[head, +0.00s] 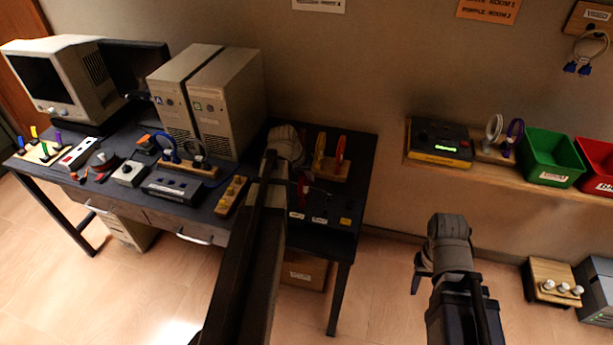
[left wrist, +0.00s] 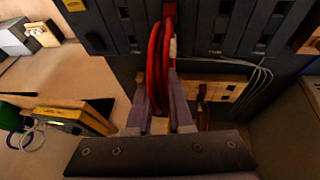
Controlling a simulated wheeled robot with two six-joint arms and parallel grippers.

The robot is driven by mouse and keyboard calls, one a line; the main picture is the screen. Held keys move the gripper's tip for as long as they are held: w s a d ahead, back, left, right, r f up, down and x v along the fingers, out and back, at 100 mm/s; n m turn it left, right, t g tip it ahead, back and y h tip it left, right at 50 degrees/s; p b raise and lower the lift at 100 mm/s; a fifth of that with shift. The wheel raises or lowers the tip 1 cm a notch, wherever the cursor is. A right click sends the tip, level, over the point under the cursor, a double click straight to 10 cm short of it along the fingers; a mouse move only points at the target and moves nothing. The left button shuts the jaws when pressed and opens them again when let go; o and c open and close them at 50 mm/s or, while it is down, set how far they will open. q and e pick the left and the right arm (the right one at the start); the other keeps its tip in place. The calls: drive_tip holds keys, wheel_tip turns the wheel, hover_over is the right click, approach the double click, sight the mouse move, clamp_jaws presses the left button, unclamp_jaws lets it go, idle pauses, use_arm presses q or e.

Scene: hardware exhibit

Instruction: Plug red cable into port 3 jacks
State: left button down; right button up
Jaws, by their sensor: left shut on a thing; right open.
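My left gripper (left wrist: 160,115) is shut on a looped red cable (left wrist: 157,65) in the left wrist view. The loops stand out beyond the fingertips over a dark slotted panel (left wrist: 215,30). In the head view my left arm reaches over the desk's right part, its gripper (head: 297,180) mostly hidden, with a bit of red cable (head: 304,189) showing beside it. Small white and yellow labels lie on the dark surface there; their text is too small to read, so I cannot tell which jacks are port 3. My right gripper (head: 428,274) is open and empty, over the floor.
Two beige computer towers (head: 212,100) stand on the desk behind a blue cable (head: 165,146) on a wooden stand. A wooden holder (head: 332,168) with orange and red pieces is right of my left gripper. A wall shelf (head: 400,155) holds a tester (head: 440,143) and a green bin (head: 550,157).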

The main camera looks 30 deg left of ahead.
use_arm(q)
drive_tip(key=c, duration=0.7)
unclamp_jaws()
drive_tip(key=shift+c, duration=0.2)
drive_tip(key=shift+o, duration=0.3)
drive_tip(key=o, duration=0.6)
drive_tip(key=shift+p+v, duration=3.45)
drive_tip(key=shift+v, duration=0.35)
drive_tip(key=shift+f, duration=0.1)
